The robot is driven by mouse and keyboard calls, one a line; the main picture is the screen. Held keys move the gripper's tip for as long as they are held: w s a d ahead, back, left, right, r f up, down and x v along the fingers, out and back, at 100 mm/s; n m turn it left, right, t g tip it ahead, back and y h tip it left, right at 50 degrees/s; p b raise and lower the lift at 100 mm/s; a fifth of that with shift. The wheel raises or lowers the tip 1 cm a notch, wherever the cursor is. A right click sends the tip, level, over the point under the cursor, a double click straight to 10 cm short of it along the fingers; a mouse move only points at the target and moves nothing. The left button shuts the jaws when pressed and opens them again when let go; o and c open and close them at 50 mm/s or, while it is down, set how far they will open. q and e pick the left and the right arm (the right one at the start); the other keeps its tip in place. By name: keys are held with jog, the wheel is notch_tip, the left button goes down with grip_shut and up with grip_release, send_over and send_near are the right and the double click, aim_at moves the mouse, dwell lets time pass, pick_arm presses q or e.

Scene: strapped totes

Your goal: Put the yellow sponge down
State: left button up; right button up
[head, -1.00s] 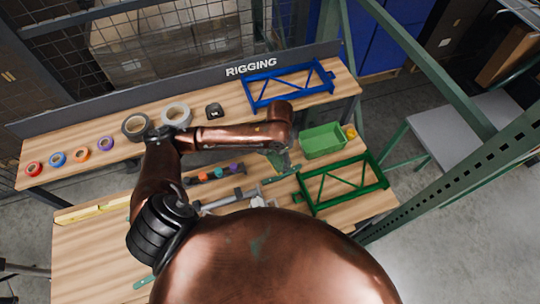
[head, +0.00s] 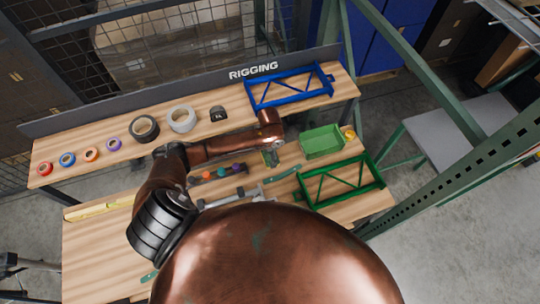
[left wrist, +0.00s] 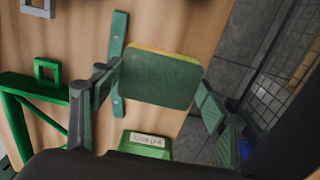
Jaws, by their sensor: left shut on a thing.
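My left gripper (head: 270,158) points down over the lower bench level, left of the green bin (head: 322,141). In the left wrist view, my left gripper (left wrist: 160,95) is shut on the sponge (left wrist: 160,82), which has a dark green face and a thin yellow edge. The sponge lies between the two fingers and hides part of a green bar (left wrist: 118,42). In the head view I cannot make the sponge out clearly. How far it is above the wood I cannot tell. My right gripper is not in view.
A green frame (head: 310,199) lies right of the gripper. A blue frame (head: 252,98), tape rolls (head: 183,129) and a black tape measure (head: 218,114) are on the upper shelf. Small coloured items (head: 221,173) and a yellow level (head: 98,209) lie to the left. A green post stands right.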

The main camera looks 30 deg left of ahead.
pick_arm(q)
jog(key=w+f, duration=0.1)
jog(key=w+a+f, duration=0.1)
jog(key=f, duration=0.1)
jog(key=shift+w, duration=0.2)
jog(key=shift+f, duration=1.55)
jog(key=o, duration=1.1)
jog(key=shift+f, duration=0.15)
notch_tip(320, 180, up, 12)
jog(key=shift+r, duration=0.2)
